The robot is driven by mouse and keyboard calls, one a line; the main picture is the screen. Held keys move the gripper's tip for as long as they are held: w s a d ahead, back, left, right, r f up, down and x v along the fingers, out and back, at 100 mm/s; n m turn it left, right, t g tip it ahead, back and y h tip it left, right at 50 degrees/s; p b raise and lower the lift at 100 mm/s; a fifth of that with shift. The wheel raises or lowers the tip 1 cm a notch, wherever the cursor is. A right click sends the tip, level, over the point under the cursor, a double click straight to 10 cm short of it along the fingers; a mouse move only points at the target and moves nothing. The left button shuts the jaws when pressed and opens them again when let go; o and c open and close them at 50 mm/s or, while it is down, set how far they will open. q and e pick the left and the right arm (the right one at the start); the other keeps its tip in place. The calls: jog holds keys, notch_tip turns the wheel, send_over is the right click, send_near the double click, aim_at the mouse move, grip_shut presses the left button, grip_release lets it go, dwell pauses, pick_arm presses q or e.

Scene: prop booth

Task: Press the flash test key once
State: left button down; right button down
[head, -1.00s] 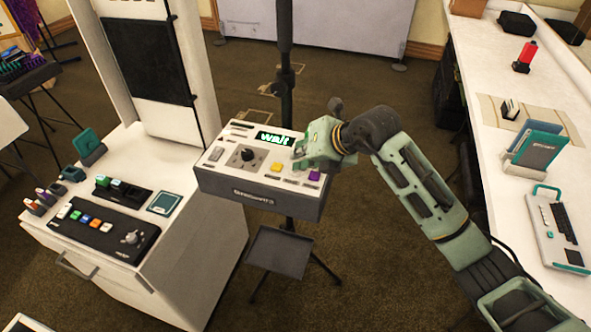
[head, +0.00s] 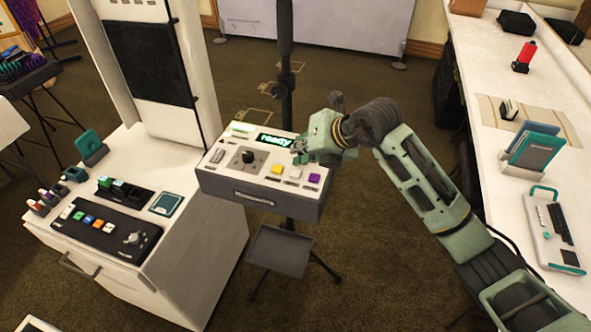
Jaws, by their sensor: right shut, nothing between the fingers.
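A white control box (head: 262,203) stands on a dark stand in the middle of the head view. Its small screen (head: 273,139) reads "ready" in green, and a bar (head: 240,128) at its upper left glows pale green. A black knob (head: 248,157) sits on the panel, with a yellow key (head: 277,169), a white key (head: 295,172) and a purple key (head: 314,178) to its right. The labels are too small to read, so I cannot tell which is the flash test key. My right gripper (head: 299,153) is shut and empty, just behind the white key, covering the panel's far right corner.
A white cabinet (head: 190,262) on the left carries a black button panel (head: 103,231) and small devices. A white counter (head: 500,160) runs along the right with folders and a keypad case (head: 552,230). A small dark shelf (head: 279,250) hangs below the box.

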aim_at(299, 170)
notch_tip(299, 170, up, 4)
jog(key=shift+f+p, duration=0.1)
jog(key=shift+p, duration=0.9)
